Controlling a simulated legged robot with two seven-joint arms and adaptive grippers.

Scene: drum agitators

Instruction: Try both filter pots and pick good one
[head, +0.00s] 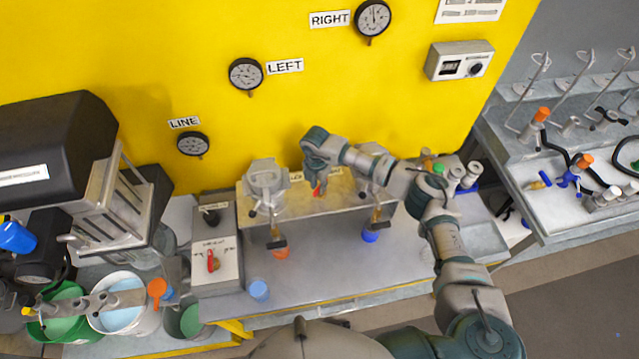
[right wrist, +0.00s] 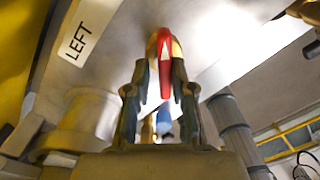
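Two grey filter pots are mounted side by side on a pale panel against the yellow wall: the left pot (head: 265,180) and the right pot (head: 372,160), partly behind my right arm. My right gripper (head: 317,184) is between them, pointing down at the panel. My left gripper is not in view.
Gauges labelled LEFT (head: 246,73), RIGHT (head: 372,17) and LINE (head: 193,144) are on the wall. A control box with a red handle (head: 212,262) stands left of the pots. Buckets (head: 122,303) are at lower left.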

